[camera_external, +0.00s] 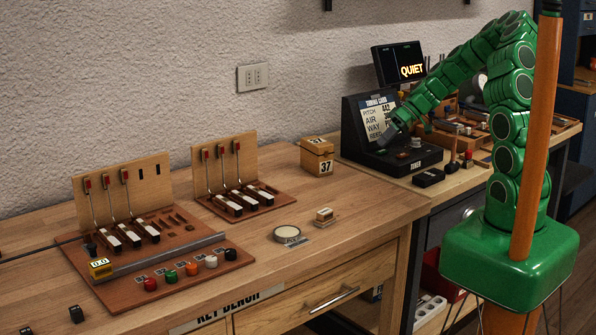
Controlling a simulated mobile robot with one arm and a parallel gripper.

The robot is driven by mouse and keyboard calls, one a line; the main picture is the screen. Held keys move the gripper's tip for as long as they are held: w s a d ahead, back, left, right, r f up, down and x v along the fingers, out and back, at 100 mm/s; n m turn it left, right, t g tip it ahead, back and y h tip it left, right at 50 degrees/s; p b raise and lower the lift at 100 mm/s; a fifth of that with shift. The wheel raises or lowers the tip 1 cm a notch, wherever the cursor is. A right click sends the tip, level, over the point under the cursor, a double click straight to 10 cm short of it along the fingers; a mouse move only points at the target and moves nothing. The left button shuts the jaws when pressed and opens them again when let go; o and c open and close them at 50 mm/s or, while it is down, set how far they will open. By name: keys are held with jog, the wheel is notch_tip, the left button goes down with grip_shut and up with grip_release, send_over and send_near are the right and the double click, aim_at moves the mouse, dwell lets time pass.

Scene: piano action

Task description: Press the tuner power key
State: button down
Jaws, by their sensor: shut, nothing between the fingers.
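The tuner (362,143) is a black, sloped console on the bench at the right, with a lit screen (376,112) showing pitch text. A light round knob (416,142) sits on its lower deck, and a front label reads TUNER. My green arm reaches in from the right. My gripper (386,137) is shut and empty, tip pointing down and left, in front of the screen and over or at the deck's left part. I cannot tell whether it touches the tuner. The power key cannot be made out; the gripper may hide it.
A dark display reading QUIET (411,70) stands behind the tuner. A wooden box marked 37 (317,157) stands left. An orange post (538,130) crosses before my arm.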

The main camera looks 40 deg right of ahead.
aim_at(385, 150)
jog(key=shift+r, duration=0.2)
jog(key=shift+r, duration=2.85)
dwell(1.3)
